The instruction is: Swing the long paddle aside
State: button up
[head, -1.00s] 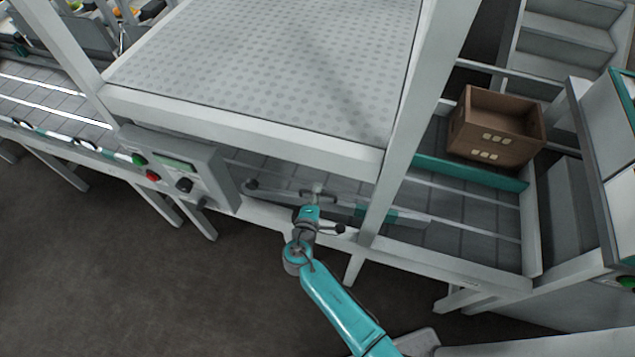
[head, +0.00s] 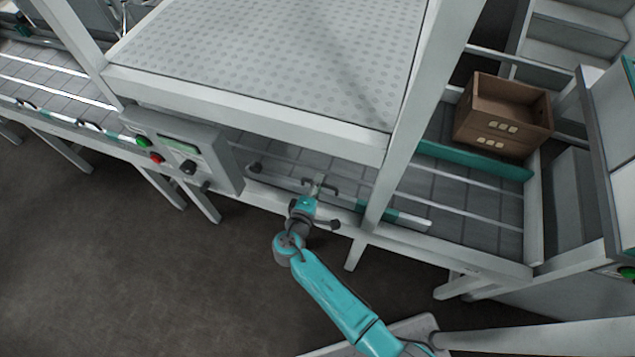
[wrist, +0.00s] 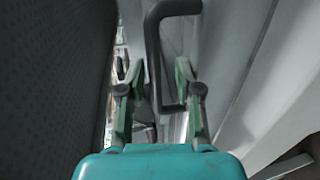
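The long paddle (head: 408,219) is a narrow pale bar with a teal section, lying along the near side of the roller conveyor. A post crosses in front of part of it. Its dark bent handle (head: 331,187) is at my gripper (head: 315,187). In the wrist view, the handle (wrist: 153,55) runs down between the two fingers of my gripper (wrist: 158,75). The fingers stand apart, with gaps to the handle, so the gripper is open around it and not closed on it.
A brown crate (head: 502,118) sits on the conveyor at the right, behind a teal rail (head: 475,159). A control box (head: 185,150) with buttons is left of my gripper. A perforated hood (head: 270,45) overhangs the conveyor, and a white post (head: 408,130) stands just right.

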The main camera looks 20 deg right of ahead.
jog(key=shift+r, duration=0.15)
jog(key=v, duration=1.2)
jog(key=shift+d, duration=0.1)
dwell(0.4)
jog(key=s+d+f+g+y, duration=0.1)
jog(key=s+d+f+y, duration=0.25)
jog(key=d+f, duration=0.2)
jog(key=s+d+f+m+g+y, duration=0.1)
jog(key=s+d+y, duration=0.15)
jog(key=s, duration=0.55)
jog(key=s+d+m+y, duration=0.1)
jog(key=s+d+y, duration=0.15)
jog(key=s, duration=0.55)
jog(key=s+r+m+t, duration=0.1)
jog(key=s+r+m, duration=0.2)
jog(key=r, duration=0.5)
jog(key=s+d+r+m+t, duration=0.1)
jog(key=s+r+m, duration=0.2)
jog(key=s+r, duration=0.2)
jog(key=s+r+m+t+y, duration=0.1)
jog(key=s+r, duration=0.4)
jog(key=r, duration=0.7)
jog(key=shift+d+m+t, duration=0.2)
jog(key=shift+m+t, duration=0.4)
jog(key=shift+m, duration=0.3)
